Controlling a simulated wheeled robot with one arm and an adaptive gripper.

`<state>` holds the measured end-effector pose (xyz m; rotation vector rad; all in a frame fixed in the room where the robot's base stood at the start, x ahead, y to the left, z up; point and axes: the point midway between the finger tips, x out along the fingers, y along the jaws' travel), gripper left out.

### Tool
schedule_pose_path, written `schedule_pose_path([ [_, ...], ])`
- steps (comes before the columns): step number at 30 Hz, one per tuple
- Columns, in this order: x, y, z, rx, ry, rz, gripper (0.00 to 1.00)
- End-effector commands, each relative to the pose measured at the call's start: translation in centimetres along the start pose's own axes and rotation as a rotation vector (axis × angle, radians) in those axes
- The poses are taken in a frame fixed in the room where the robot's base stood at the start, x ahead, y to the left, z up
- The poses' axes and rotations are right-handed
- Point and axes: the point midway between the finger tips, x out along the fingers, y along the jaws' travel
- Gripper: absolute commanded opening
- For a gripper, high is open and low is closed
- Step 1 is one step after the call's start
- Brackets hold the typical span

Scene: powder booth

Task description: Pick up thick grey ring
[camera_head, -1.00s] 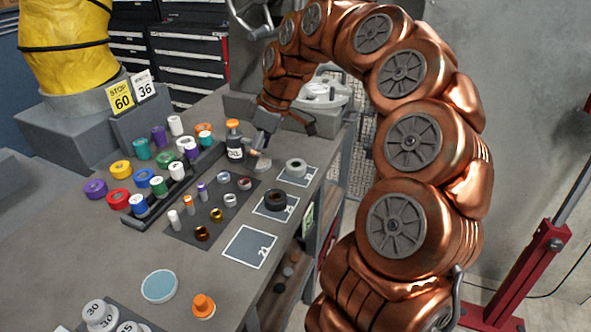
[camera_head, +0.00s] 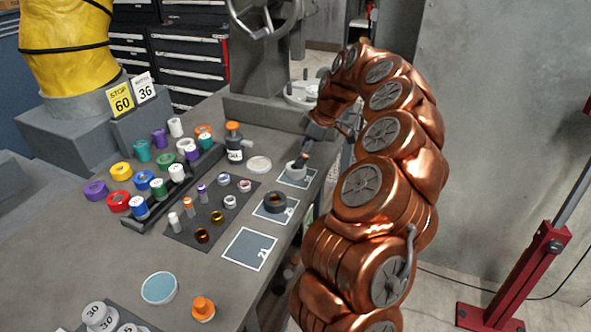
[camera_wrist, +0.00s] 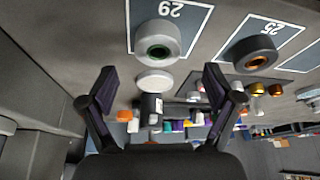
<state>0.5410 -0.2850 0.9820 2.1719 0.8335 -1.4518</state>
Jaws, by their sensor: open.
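The thick grey ring (camera_head: 291,172) lies flat on the square marked 29 near the table's right edge. In the wrist view the thick grey ring (camera_wrist: 150,31) sits above the space between the fingertips, with a dark hole that has a green rim inside. My gripper (camera_wrist: 160,77) is open and empty, its two dark fingers spread on either side. In the head view my gripper (camera_head: 303,158) is right at the ring's upper right, covering part of it. I cannot tell from this view whether it touches the ring.
A dark ring (camera_head: 275,203) lies on the neighbouring square marked 25. A white disc (camera_head: 259,164) and a dark bottle with an orange cap (camera_head: 235,150) stand to the left. Several small rings and rolls lie on a dark mat (camera_head: 185,232). The square marked 21 (camera_head: 249,249) is empty.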

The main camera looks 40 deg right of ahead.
Motion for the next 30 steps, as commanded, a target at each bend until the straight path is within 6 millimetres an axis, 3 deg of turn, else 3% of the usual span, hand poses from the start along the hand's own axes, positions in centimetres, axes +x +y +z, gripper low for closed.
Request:
schedule_pose_path([
  [12,4.6,0.0,0.3,0.0,-0.002,-0.004,0.9],
  [19,4.9,0.2,0.3,0.001,0.0,0.001,0.9],
  [30,4.9,0.2,0.3,0.001,0.0,0.001,0.52],
])
